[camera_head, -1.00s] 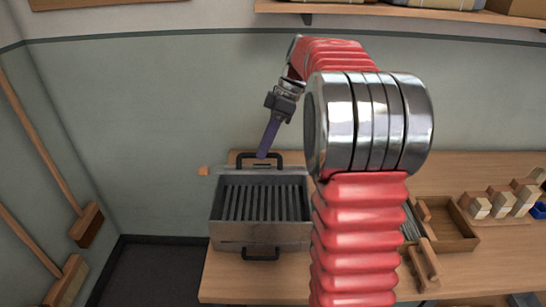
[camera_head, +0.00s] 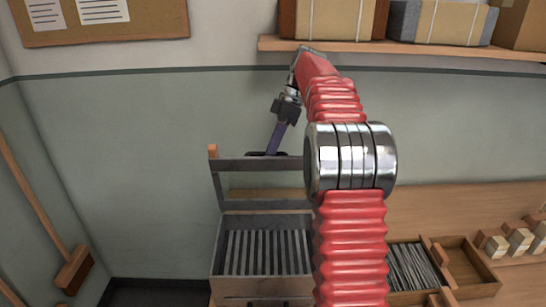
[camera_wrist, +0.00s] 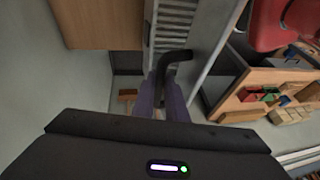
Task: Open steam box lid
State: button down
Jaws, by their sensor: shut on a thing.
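The steam box (camera_head: 262,286) is a grey metal box at the lower centre of the head view, with parallel slats inside. Its lid (camera_head: 235,165) shows as a raised grey frame, its upper bar well above the back of the box. A black handle (camera_head: 256,153) sits on that bar. My gripper (camera_head: 273,150), with purple fingers, is shut on the handle. In the wrist view my gripper (camera_wrist: 163,88) has its fingers around the curved black handle (camera_wrist: 178,54). My red arm hides the lid's right end and the box's right side.
The wooden bench (camera_head: 430,210) runs right, with a tray of grey strips (camera_head: 410,265), a wooden tray (camera_head: 470,265) and blocks (camera_head: 520,240). A shelf (camera_head: 420,48) with parcels hangs above. A broom (camera_head: 72,268) leans at left. The wall behind the lid is clear.

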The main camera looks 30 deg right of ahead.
jog(key=shift+w+d+f, duration=0.1)
jog(key=shift+w+d, duration=0.05)
jog(key=shift+w, duration=0.4)
jog(key=shift+w+d+f, duration=0.1)
jog(key=shift+w+d, duration=0.05)
jog(key=shift+w, duration=0.4)
jog(key=shift+r, duration=0.1)
